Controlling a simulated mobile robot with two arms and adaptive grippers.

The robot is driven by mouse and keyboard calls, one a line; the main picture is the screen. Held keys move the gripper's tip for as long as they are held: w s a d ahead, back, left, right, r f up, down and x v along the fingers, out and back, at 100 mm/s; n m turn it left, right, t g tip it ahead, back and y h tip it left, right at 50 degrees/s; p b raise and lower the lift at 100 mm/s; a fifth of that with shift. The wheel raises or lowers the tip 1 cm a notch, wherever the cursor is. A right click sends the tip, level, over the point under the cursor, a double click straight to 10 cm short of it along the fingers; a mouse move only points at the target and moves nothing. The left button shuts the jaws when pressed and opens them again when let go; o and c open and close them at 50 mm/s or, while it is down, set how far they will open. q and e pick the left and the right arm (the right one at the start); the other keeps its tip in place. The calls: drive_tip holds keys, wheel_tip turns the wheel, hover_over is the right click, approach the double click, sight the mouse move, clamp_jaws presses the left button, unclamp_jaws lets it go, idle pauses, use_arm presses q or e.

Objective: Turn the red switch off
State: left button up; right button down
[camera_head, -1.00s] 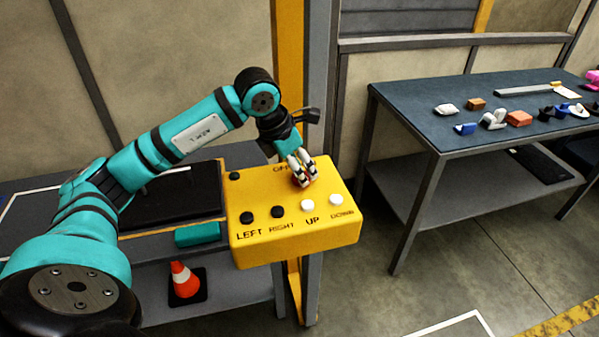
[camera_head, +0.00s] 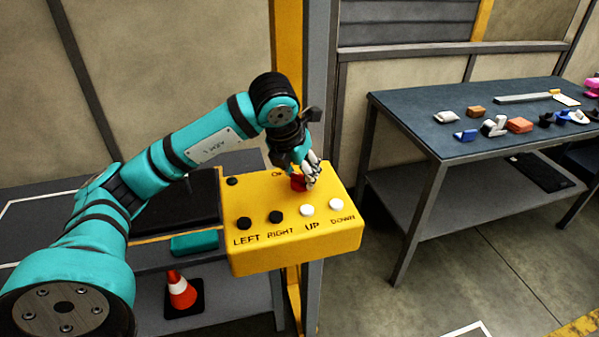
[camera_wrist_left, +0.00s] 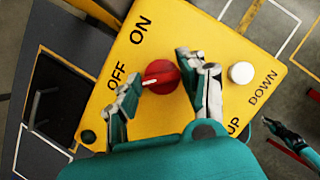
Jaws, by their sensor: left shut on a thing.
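The red switch (camera_wrist_left: 161,77) is a round knob with a white pointer line on the yellow control box (camera_wrist_left: 215,40). In the left wrist view its line points left, towards the OFF lettering side. My left gripper (camera_head: 306,181) is on the box top, with its fingers on either side of the knob, shut on it. The fingers also show in the left wrist view (camera_wrist_left: 162,88). In the head view the gripper partly hides the red switch (camera_head: 297,183) and the lettering behind it. A teal and dark part at the right edge of the wrist view looks like my right gripper (camera_wrist_left: 284,132); its jaws are unclear.
Black buttons LEFT (camera_head: 244,223) and RIGHT (camera_head: 276,217) and white buttons UP (camera_head: 307,210) and DOWN (camera_head: 336,203) line the box's front. Another black button (camera_head: 232,181) is at its left. A blue-topped table (camera_head: 410,115) with small parts stands right. A cone (camera_head: 181,291) is below.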

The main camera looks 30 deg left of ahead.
use_arm(q)
drive_tip(key=shift+r, duration=0.1)
drive_tip(key=o, duration=1.2)
drive_tip(key=shift+c, duration=0.2)
drive_tip(key=v, duration=1.2)
